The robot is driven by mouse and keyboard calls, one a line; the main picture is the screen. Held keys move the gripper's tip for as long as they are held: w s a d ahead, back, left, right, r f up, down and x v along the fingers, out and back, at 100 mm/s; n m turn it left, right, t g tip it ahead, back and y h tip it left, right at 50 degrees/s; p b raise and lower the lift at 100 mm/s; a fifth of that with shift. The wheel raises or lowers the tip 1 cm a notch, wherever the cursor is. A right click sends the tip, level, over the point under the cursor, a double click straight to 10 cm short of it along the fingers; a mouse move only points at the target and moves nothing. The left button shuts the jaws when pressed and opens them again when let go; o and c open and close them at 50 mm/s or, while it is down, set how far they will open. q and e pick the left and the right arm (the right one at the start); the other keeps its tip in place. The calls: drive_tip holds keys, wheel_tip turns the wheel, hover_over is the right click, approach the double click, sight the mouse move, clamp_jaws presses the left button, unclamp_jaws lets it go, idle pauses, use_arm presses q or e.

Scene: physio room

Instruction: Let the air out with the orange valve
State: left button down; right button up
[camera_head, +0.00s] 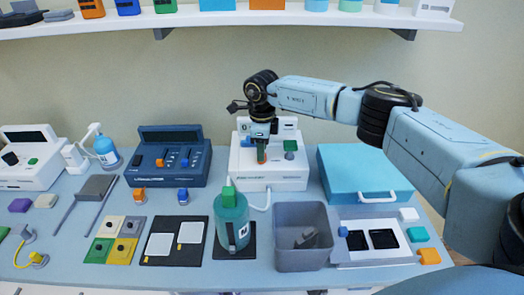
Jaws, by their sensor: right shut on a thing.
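The white device (273,177) stands at the back middle of the table, with a white hose (263,204) at its front. The orange valve (261,159) sits on its top, partly hidden by my right gripper (262,151). My right gripper points down from above and is shut on the orange valve. A green knob (290,145) sits on the device's top to the right of the gripper. My left gripper is not in view.
A dark blue device (165,170) stands left of the white one and a blue case (365,175) right of it. A teal bottle (231,222) and a grey bin (302,245) stand in front. A shelf (190,19) runs along the wall above.

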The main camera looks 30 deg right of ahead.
drive_tip(key=shift+n, duration=0.6)
drive_tip(key=shift+n+b, duration=0.3)
drive_tip(key=o, duration=1)
drive_tip(key=shift+r, duration=0.1)
wheel_tip(320, 180, up, 7)
drive_tip(key=shift+r, duration=0.2)
